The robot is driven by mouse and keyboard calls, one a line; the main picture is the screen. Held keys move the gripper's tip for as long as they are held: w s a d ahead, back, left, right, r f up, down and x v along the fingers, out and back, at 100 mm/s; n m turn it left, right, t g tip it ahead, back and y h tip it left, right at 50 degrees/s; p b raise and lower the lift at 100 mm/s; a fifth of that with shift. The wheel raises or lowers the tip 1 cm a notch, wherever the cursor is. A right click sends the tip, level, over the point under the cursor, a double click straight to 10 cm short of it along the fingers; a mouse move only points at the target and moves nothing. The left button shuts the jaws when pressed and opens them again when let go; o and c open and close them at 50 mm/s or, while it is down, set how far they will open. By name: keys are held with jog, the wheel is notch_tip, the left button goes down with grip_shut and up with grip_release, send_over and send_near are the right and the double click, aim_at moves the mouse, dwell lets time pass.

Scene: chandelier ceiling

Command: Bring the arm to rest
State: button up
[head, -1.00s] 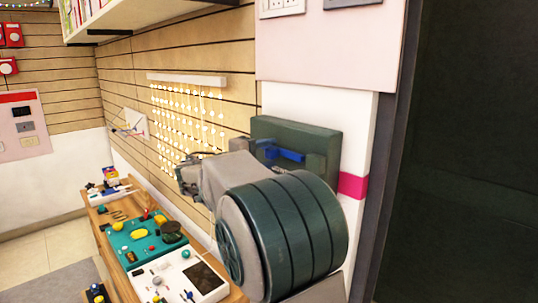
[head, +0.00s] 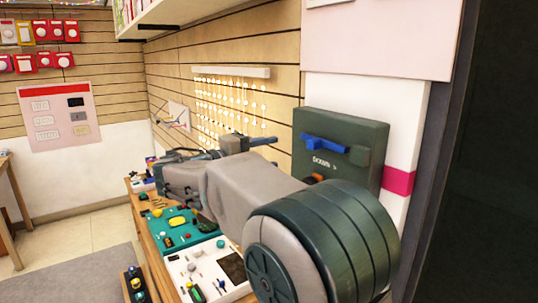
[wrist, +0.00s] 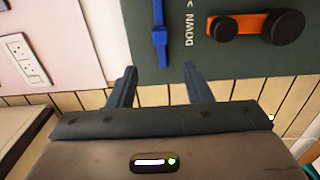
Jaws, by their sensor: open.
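My gripper (wrist: 160,72) is open and empty in the wrist view, its two dark fingers apart. Beyond the fingertips is a dark green panel (wrist: 232,62) with a blue lever (wrist: 160,38), the word DOWN and an orange-and-black handle (wrist: 256,26). In the head view my arm reaches forward from the lower right, and its end is beside the slatted wall. The green panel (head: 357,135) hangs to the right of the arm, and the arm partly hides its lower part. The gap between fingers and panel is hard to judge.
A wooden table (head: 172,268) along the wall holds a teal tray (head: 158,225) and a white board (head: 203,262) below my arm. A shelf (head: 160,20) juts out above. Open floor (head: 75,240) lies to the left. A dark doorway (head: 485,180) stands at the right.

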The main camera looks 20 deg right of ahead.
jog(key=s+d+f+g+y, duration=0.2)
jog(key=s+d+f+y, duration=0.15)
jog(key=s+f, duration=0.3)
jog(key=s+d+f+g+y, duration=0.1)
jog(key=s+d+f+y, duration=0.25)
jog(key=s+f, duration=0.3)
jog(key=s+a+f+m+y, duration=0.2)
jog(key=s+a+f+y, duration=0.2)
jog(key=s+f+y, duration=0.1)
jog(key=s+a+f+m+y, duration=0.2)
jog(key=s+a+f+y, duration=0.2)
jog(key=s+f, duration=0.4)
jog(key=shift+a+f+y, duration=0.15)
jog(key=shift+a+y, duration=0.1)
jog(key=shift+y, duration=0.25)
jog(key=shift+d, duration=0.1)
